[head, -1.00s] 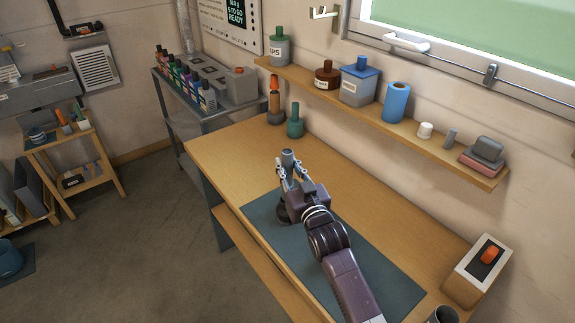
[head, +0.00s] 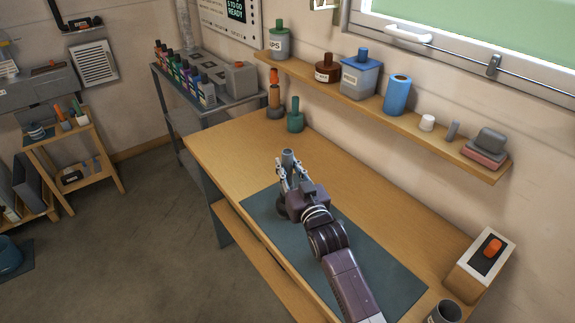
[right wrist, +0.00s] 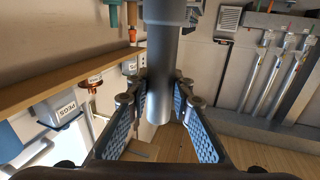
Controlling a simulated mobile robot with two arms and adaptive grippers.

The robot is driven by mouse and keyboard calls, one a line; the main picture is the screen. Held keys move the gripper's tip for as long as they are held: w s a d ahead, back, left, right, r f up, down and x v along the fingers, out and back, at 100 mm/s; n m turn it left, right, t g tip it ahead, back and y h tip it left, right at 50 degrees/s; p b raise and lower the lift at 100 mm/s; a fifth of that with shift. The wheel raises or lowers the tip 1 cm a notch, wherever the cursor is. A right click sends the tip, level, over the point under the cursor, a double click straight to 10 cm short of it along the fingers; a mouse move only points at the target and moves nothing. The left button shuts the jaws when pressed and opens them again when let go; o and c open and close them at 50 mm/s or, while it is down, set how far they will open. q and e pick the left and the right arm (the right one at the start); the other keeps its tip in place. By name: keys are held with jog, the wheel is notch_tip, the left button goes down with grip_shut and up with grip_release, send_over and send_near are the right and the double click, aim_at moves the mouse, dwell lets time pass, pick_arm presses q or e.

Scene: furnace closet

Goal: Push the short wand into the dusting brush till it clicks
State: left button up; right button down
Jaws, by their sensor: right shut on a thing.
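The short wand, a grey tube (head: 288,156), stands roughly upright between the fingers of my right gripper (head: 287,174). The gripper is shut on it; in the right wrist view the wand (right wrist: 161,85) shows between the blue-padded fingers. A dark round thing that looks like the dusting brush (head: 282,212) is on the mat below the gripper, mostly covered by the gripper and wrist. I cannot tell whether the wand's lower end is inside it. My left gripper is not in view.
A dark mat (head: 375,268) lies on the wooden bench (head: 225,150). A box with an orange switch (head: 481,262) and a grey cup (head: 445,314) are at the near right. Green and orange-topped bottles stand at the far end. A loaded shelf (head: 385,107) runs along the wall.

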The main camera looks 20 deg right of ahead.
jog(key=shift+f, duration=0.3)
jog(key=c, duration=1.6)
grip_release()
jog(key=shift+s, duration=0.1)
jog(key=shift+s+r+p, duration=0.15)
jog(key=shift+s+p, duration=0.6)
jog(key=shift+s, duration=0.5)
jog(key=s+p, duration=0.2)
jog(key=s, duration=0.3)
jog(key=shift+s+d, duration=0.15)
jog(key=shift+s, duration=0.05)
